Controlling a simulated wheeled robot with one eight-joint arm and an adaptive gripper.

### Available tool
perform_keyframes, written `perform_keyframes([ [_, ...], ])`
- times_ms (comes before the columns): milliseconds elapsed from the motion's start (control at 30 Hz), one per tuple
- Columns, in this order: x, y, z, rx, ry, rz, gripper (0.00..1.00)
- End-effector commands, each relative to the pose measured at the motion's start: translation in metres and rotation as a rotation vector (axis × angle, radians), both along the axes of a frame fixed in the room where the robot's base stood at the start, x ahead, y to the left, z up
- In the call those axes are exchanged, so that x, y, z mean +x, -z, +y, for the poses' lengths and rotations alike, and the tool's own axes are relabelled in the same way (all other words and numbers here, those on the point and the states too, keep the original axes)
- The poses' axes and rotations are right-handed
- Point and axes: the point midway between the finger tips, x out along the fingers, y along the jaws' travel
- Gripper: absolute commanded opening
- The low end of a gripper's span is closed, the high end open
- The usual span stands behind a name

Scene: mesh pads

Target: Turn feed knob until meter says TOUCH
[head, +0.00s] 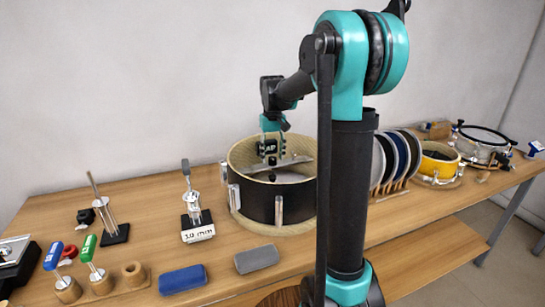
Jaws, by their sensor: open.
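My gripper (272,132) is open, reaching down over the black drum shell (257,203) with a pale wooden rim. A grey bar (282,166) lies across the shell's open top. A small dark display (267,147) with pale letters, seeming to end in "AP", stands over the bar, just below my gripper. I take it for the meter; the full word cannot be read. I cannot make out the feed knob; it may be hidden by the gripper or the display. Whether my fingers touch anything cannot be told.
A clamp-like tool on a labelled base (198,227) and a rod stand (113,233) stand left of the shell. Blue (183,280) and grey (257,259) blocks lie in front. Discs in a rack (399,160) and a yellow drum (437,162) stand right.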

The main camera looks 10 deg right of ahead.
Motion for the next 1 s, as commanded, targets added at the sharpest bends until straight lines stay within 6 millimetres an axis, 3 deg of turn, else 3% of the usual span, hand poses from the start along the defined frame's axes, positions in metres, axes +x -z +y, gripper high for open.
perform_keyframes([
  [400, -0.0001, 0.0081, 0.0000, 0.000, 0.000, 0.000, 0.49],
  [800, 0.0000, 0.0079, 0.0000, 0.000, 0.000, 0.000, 0.00],
  [1000, 0.0000, 0.0078, 0.0000, 0.000, 0.013, 0.000, 0.00],
])
